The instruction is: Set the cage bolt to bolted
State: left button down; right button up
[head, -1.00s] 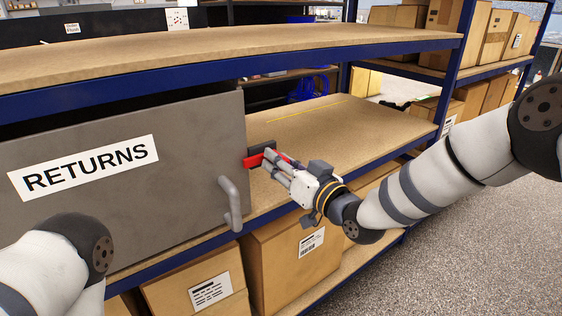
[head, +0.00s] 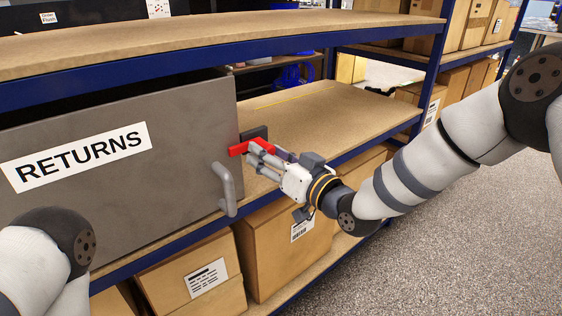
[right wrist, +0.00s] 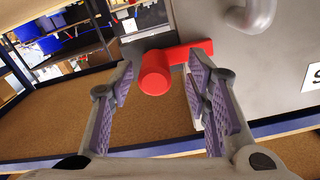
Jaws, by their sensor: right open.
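The red cage bolt (head: 239,149) sits at the right edge of the grey cage door (head: 195,110) labelled RETURNS, by a dark bracket. In the right wrist view the bolt shows a round red knob (right wrist: 155,74) and a bar reaching right over the edge of the grey door. My right gripper (head: 257,158) is at the bolt. In the right wrist view my open right gripper (right wrist: 160,68) has one finger on each side of the knob, with a gap visible on the left side. Contact on the right side is unclear. My left gripper is out of view.
A grey handle (head: 225,188) stands out from the door, just left of my right gripper. The wooden shelf (head: 340,110) right of the door is mostly clear. Another shelf board (head: 230,42) runs above. Cardboard boxes (head: 285,250) fill the shelf below.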

jog(key=v, duration=1)
jog(key=s+d+f+m+g+h+p, duration=0.1)
jog(key=s+d+f+m+g+h, duration=0.2)
jog(key=s+f, duration=0.8)
jog(key=s+d+f+g+h, duration=0.3)
jog(key=s+f+g, duration=0.4)
jog(key=f, duration=0.6)
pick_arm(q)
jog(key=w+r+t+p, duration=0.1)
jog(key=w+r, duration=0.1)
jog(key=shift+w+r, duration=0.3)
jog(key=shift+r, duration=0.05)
pick_arm(e)
jog(key=s+d+f+g+h, duration=0.1)
jog(key=s+d+g, duration=0.1)
jog(key=s, duration=0.7)
jog(key=s+d+f+m+g+h, duration=0.1)
jog(key=s+d, duration=0.3)
jog(key=s, duration=0.5)
jog(key=s+d+f+g+h, duration=0.2)
jog(key=s+d+g, duration=0.1)
jog(key=s, duration=0.6)
jog(key=shift+s+d+f+m+g+h, duration=0.2)
jog(key=shift+m+g+h, duration=0.1)
jog(key=shift+g, duration=0.3)
jog(key=shift+w, duration=0.15)
